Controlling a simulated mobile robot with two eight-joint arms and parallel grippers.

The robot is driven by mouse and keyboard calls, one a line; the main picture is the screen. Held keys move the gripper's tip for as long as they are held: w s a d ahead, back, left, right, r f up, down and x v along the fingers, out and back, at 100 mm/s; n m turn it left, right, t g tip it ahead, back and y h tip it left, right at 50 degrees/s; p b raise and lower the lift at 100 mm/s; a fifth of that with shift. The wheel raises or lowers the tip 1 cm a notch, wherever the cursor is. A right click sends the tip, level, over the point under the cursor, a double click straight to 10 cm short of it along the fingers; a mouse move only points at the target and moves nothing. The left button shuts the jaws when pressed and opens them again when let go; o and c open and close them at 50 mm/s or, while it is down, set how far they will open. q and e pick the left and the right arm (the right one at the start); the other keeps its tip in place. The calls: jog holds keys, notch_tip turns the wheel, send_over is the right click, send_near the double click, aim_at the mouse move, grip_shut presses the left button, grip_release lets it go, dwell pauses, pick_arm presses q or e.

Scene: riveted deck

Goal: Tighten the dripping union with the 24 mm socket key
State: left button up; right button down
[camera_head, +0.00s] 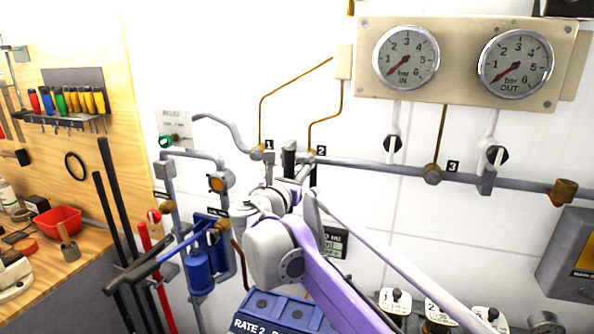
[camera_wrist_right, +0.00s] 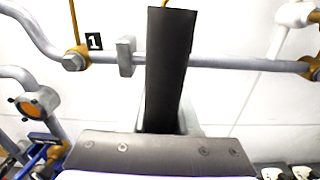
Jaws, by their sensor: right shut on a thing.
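My right gripper (camera_head: 300,164) is at the grey pipe, beside the union labelled 2 (camera_head: 313,154). Its dark fingers are shut on a grey metal piece, taken as the socket key (camera_wrist_right: 188,118), which is mostly hidden between them. In the wrist view a dark finger (camera_wrist_right: 167,70) stands over the pipe and hides union 2; whether the key touches it I cannot tell. Union 1 (camera_head: 257,152) is to its left and union 3 (camera_head: 433,174) to its right, each with a brass tube rising from it. No drip is visible. My left gripper is out of view.
A panel with two gauges (camera_head: 465,60) hangs above the pipe. A blue filter unit (camera_head: 200,270) and pipework stand left of my arm. A blue box (camera_head: 265,308) lies below it. A wooden tool board (camera_head: 95,80) and a red bin (camera_head: 60,220) are at the far left.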

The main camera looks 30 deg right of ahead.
jog(key=shift+s+a, duration=0.1)
jog(key=shift+a, duration=0.05)
jog(key=shift+v, duration=2.65)
jog(key=shift+a, duration=0.1)
jog(key=p+v, duration=0.1)
jog(key=v, duration=2.1)
